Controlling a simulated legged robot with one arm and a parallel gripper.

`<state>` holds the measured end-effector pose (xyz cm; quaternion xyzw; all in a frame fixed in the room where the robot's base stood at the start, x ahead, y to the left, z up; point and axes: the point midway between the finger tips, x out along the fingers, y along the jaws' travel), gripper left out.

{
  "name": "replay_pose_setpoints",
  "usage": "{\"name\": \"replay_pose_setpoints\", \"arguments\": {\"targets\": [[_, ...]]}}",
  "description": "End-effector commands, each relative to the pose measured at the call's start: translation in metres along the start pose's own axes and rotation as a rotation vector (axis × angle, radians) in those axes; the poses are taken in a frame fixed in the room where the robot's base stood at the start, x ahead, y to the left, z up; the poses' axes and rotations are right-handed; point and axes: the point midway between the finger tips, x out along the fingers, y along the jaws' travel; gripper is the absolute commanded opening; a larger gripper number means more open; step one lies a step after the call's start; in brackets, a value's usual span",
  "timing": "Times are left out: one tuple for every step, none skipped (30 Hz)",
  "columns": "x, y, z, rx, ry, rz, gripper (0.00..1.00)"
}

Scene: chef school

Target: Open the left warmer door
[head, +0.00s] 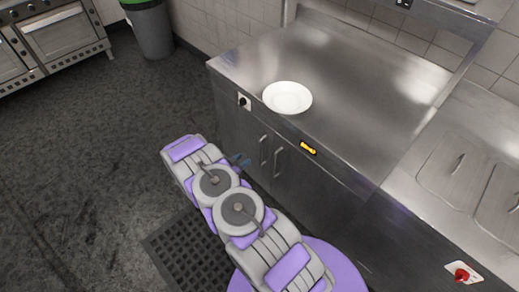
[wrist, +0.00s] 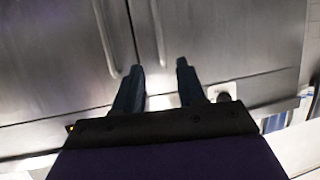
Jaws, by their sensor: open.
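The warmer is a steel cabinet under the counter with two closed doors. The left warmer door (head: 239,127) has a vertical bar handle (head: 263,149); the right door (head: 291,175) has a similar handle (head: 278,162). In the wrist view the picture looks turned over, and my gripper (wrist: 161,66) is open and empty. The left door's handle (wrist: 157,32) appears just beyond the gap between the fingertips; I cannot tell whether they touch it.
A white plate (head: 287,97) sits on the steel counter (head: 350,75). A black knob (head: 242,100) and a lit yellow display (head: 308,147) are on the front above the doors. A dark grated mat (head: 182,250) lies on the floor. Floor to the left is clear.

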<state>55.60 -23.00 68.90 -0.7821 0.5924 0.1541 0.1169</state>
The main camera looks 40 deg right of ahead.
Motion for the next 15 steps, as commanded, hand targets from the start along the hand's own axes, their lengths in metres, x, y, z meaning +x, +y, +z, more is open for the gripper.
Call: {"name": "replay_pose_setpoints", "arguments": {"targets": [[0.011, 0.002, 0.001, 0.003, 0.000, 0.004, 0.40], [0.017, 0.001, 0.001, 0.004, 0.000, 0.005, 0.40], [0.025, 0.001, 0.002, 0.004, 0.000, 0.004, 0.40], [0.032, 0.002, 0.002, 0.003, 0.000, 0.004, 0.40], [0.037, 0.002, 0.002, 0.002, 0.000, 0.005, 0.40], [0.045, 0.002, 0.002, 0.002, -0.001, 0.005, 0.40], [0.051, 0.002, 0.002, 0.002, -0.001, 0.004, 0.40], [0.058, 0.003, 0.002, 0.002, -0.001, 0.005, 0.40], [0.065, 0.003, 0.003, 0.002, -0.001, 0.005, 0.40], [0.071, 0.002, 0.003, 0.002, -0.001, 0.004, 0.40], [0.077, 0.002, 0.003, 0.003, -0.002, 0.004, 0.40], [0.085, 0.002, 0.003, 0.003, -0.002, 0.003, 0.40], [0.091, 0.002, 0.003, 0.003, -0.003, 0.004, 0.40], [0.097, 0.003, 0.004, 0.001, -0.003, 0.004, 0.40], [0.104, 0.002, 0.004, 0.001, -0.004, 0.003, 0.40]]}}
